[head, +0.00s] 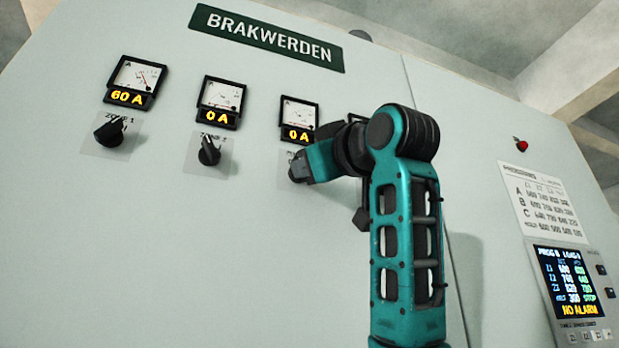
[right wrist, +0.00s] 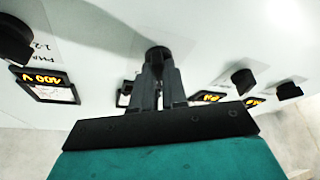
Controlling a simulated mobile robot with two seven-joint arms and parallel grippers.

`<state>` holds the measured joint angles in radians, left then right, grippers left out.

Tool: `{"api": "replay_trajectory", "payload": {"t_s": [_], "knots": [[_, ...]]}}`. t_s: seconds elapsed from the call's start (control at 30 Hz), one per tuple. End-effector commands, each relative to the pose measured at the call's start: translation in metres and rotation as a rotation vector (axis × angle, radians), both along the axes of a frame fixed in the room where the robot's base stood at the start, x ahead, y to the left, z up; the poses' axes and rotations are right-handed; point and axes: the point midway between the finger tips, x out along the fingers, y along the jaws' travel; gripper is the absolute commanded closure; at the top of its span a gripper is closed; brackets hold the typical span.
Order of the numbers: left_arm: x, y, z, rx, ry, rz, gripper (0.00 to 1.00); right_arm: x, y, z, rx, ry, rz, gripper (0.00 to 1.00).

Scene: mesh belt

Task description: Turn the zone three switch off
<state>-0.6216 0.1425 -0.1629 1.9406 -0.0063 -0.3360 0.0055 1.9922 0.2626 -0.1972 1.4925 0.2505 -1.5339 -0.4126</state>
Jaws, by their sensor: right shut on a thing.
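The zone three switch is a black rotary knob (right wrist: 157,54) on the pale panel, seen upside down in the right wrist view. My right gripper (right wrist: 158,75) is shut on it, with one dark finger on each side. In the head view my right gripper (head: 299,168) is at the third switch position and hides the knob and most of its label. The meter above it (head: 298,119) reads 0 A. The fingers cover much of the knob, so I cannot tell which way it points. My left gripper is out of view.
The zone 1 switch (head: 110,132), under a 60 A meter (head: 134,82), and the zone 2 switch (head: 209,152), under a 0 A meter (head: 220,102), are to the left. A phase knob (right wrist: 14,40) is nearby. A screen (head: 567,283) reads NO ALARM.

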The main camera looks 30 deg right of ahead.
Motion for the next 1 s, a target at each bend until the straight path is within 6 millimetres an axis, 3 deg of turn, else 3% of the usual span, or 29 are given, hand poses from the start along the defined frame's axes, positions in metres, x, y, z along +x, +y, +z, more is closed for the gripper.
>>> {"api": "replay_trajectory", "payload": {"t_s": [0.07,0.1,0.37,0.67,0.77,1.0], "knots": [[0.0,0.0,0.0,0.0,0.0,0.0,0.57,0.0,-0.001,0.001,-0.002,-0.001,-0.004,1.0],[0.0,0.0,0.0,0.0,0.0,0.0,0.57,0.0,-0.001,0.001,-0.002,-0.001,-0.004,0.85],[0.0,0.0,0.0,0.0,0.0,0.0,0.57,0.0,0.0,0.0,0.0,0.0,-0.002,0.62],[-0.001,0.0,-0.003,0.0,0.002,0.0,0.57,-0.004,0.0,-0.002,0.0,-0.001,-0.001,0.62],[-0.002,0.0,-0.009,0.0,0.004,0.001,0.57,-0.015,0.0,-0.007,0.0,-0.003,-0.001,0.62],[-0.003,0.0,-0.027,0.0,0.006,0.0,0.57,-0.065,0.001,-0.025,0.0,-0.006,-0.002,0.62]]}}
